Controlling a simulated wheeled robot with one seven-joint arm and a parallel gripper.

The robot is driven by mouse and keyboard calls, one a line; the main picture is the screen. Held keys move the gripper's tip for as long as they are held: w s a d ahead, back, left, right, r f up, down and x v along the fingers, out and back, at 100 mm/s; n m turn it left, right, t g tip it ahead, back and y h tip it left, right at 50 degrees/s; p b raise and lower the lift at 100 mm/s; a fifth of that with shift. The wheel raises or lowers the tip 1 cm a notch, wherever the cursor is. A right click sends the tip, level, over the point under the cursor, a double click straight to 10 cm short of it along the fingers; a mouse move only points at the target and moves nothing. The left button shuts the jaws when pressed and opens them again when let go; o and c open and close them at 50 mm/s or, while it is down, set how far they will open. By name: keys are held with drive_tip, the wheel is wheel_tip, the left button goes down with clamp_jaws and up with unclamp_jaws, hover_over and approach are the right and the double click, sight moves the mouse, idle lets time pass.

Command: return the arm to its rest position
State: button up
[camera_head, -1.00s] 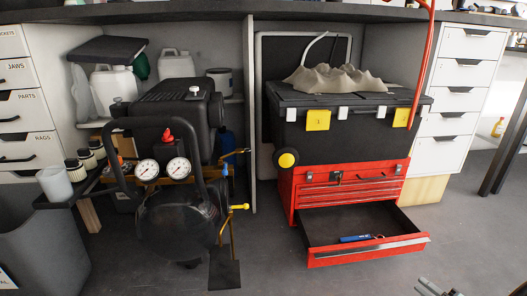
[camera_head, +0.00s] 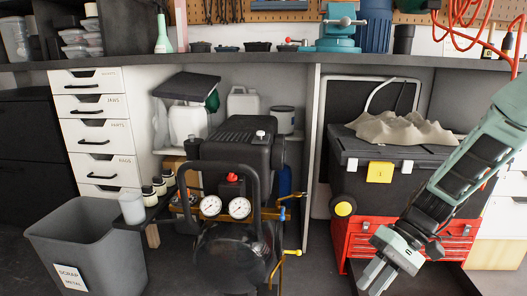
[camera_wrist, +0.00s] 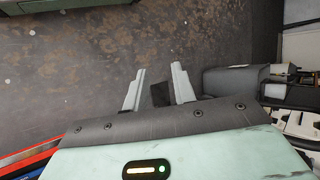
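My arm (camera_head: 465,165), pale green and black, reaches down from the right edge of the head view. My gripper (camera_head: 372,278) points down and left, in front of the red tool chest (camera_head: 362,228). In the wrist view the two grey fingers of my gripper (camera_wrist: 158,82) stand apart with nothing held between them. My arm hides part of the tool chest and the black toolbox (camera_head: 362,155) above it.
A black compressor (camera_head: 232,150) with two gauges stands left of my gripper. A grey scrap bin (camera_head: 90,240) and white drawer cabinet (camera_head: 100,135) are further left. The workbench top (camera_head: 230,58) runs above. Floor (camera_head: 325,270) shows between compressor and chest.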

drive_tip(key=s+a+r+n+t+h+p, duration=0.2)
drive_tip(key=s+a+r+n+h, duration=0.25)
drive_tip(key=s+r, duration=0.35)
drive_tip(key=s+a+r+n+t+h+p, duration=0.25)
drive_tip(key=s+a+r, duration=0.35)
drive_tip(key=s, duration=0.5)
wheel_tip(320, 180, up, 38)
drive_tip(key=p, duration=3.7)
drive_tip(key=shift+w+g+h, duration=0.3)
drive_tip(key=shift+w+g, duration=0.05)
drive_tip(key=shift+w, duration=0.05)
drive_tip(key=shift+d, duration=0.1)
